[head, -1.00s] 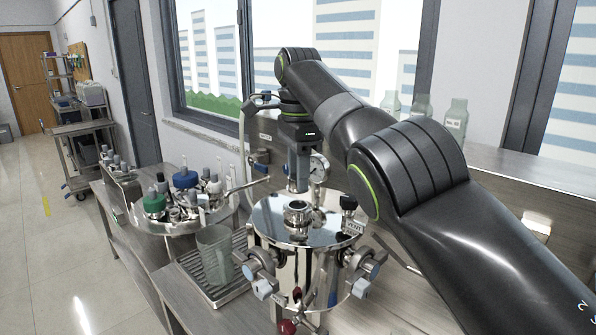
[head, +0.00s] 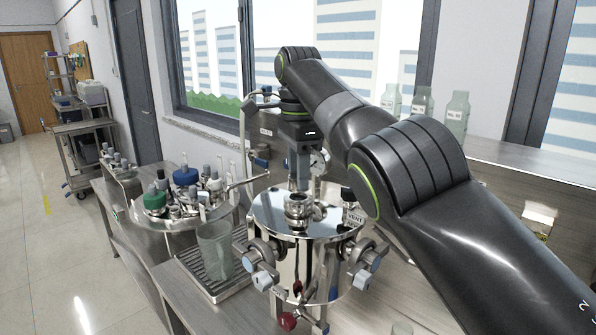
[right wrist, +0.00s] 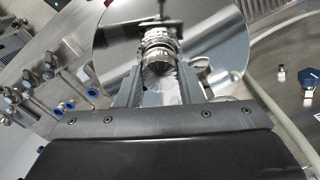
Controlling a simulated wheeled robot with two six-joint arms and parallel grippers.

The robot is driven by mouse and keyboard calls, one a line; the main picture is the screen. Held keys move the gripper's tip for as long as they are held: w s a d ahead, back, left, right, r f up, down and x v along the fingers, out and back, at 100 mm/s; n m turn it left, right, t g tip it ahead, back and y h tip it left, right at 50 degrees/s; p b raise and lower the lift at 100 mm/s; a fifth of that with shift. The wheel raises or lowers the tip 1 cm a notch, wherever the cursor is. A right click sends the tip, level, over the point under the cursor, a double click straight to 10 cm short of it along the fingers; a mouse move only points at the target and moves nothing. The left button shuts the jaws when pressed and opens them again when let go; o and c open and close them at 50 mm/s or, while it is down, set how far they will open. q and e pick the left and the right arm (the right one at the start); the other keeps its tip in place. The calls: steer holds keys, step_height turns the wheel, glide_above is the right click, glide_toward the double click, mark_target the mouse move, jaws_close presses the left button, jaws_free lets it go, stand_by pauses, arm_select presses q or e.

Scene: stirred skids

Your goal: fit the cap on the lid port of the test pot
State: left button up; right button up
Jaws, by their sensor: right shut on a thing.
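The test pot (head: 290,255) is a shiny steel vessel with a mirror-like lid. Its lid port (head: 299,212) is a short steel collar standing on the lid. My right gripper (head: 300,182) points down over the port. In the right wrist view, my right gripper (right wrist: 158,88) is shut on a shiny metal piece, probably the cap (right wrist: 158,72), in line with the steel collar rings. The fingers partly hide the cap in the head view, and I cannot tell whether it touches the port. My left gripper is not in view.
A valve labelled VENT (head: 351,208) stands on the lid's right side, close to my right arm. A pressure gauge (head: 318,163) is behind. A clear beaker (head: 215,250) stands on a drip tray (head: 195,262) at left. A round tray (head: 160,222) holds several fittings.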

steer(key=shift+f+b, duration=0.9)
steer(key=shift+b, duration=0.05)
stand_by(1.0)
stand_by(0.5)
steer(key=o, duration=1.3)
steer(key=shift+c, duration=0.2)
steer(key=shift+o, duration=0.4)
steer(key=shift+o, duration=1.1)
steer(key=shift+r, duration=0.15)
step_height(320, 180, up, 8)
steer(key=p, duration=0.8)
